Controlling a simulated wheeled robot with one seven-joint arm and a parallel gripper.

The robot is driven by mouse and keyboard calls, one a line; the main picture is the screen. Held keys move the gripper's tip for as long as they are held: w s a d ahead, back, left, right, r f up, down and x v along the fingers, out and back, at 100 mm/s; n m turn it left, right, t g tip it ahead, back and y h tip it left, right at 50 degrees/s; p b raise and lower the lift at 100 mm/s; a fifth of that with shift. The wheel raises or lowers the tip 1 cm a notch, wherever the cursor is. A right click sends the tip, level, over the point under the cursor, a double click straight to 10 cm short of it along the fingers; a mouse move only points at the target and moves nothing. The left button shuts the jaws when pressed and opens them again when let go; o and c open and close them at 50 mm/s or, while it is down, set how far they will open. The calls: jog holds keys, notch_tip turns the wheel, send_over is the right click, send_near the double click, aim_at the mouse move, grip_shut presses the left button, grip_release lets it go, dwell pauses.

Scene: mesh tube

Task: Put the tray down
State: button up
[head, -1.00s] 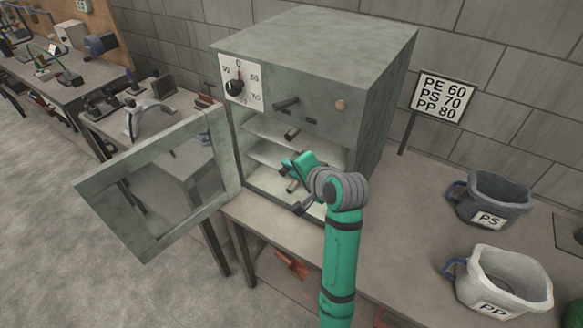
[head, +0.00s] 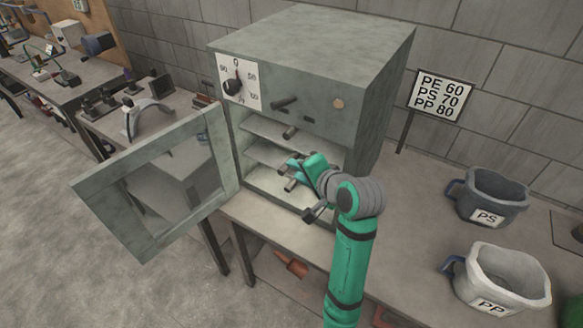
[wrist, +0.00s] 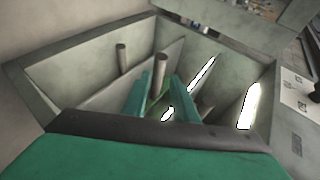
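The tray is inside the open grey oven. I take it to be a light flat sheet (head: 283,188) low in the chamber, with a short grey rod handle (head: 290,184) at its front. My gripper (head: 296,168) is at the oven mouth, just by this handle. In the wrist view my two teal fingers (wrist: 165,92) stand apart, with a grey rod (wrist: 160,68) between or just beyond them. A gap shows on the right side of the rod. Contact on the left side is unclear. My wrist hides part of the tray.
The oven (head: 310,60) has its windowed door (head: 165,185) swung open to the left. An upper shelf has another rod handle (head: 291,132). PS (head: 490,195) and PP (head: 500,280) jugs and a sign (head: 440,95) stand on the bench to the right.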

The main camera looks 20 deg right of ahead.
jog(key=v, duration=0.7)
jog(key=a+f+t, duration=0.2)
jog(key=a+f, duration=0.6)
jog(key=f, duration=0.4)
jog(key=s+a+f+n+h, duration=0.2)
jog(key=s+a+f, duration=0.45)
jog(key=f, duration=0.35)
jog(key=s+a+f+n+h, duration=0.1)
jog(key=s+a+f+n, duration=0.1)
jog(key=s, duration=0.4)
jog(key=s+a+f+n, duration=0.2)
jog(key=s, duration=0.5)
jog(key=s+a+r+n+t, duration=0.1)
jog(key=s+a+r+n, duration=0.1)
jog(key=s, duration=0.5)
jog(key=s+a+r+n+y, duration=0.1)
jog(key=s+r+n, duration=0.2)
jog(key=s+n, duration=0.2)
jog(key=shift+s+a+t, duration=0.4)
jog(key=shift+s, duration=0.75)
jog(key=shift+a, duration=0.15)
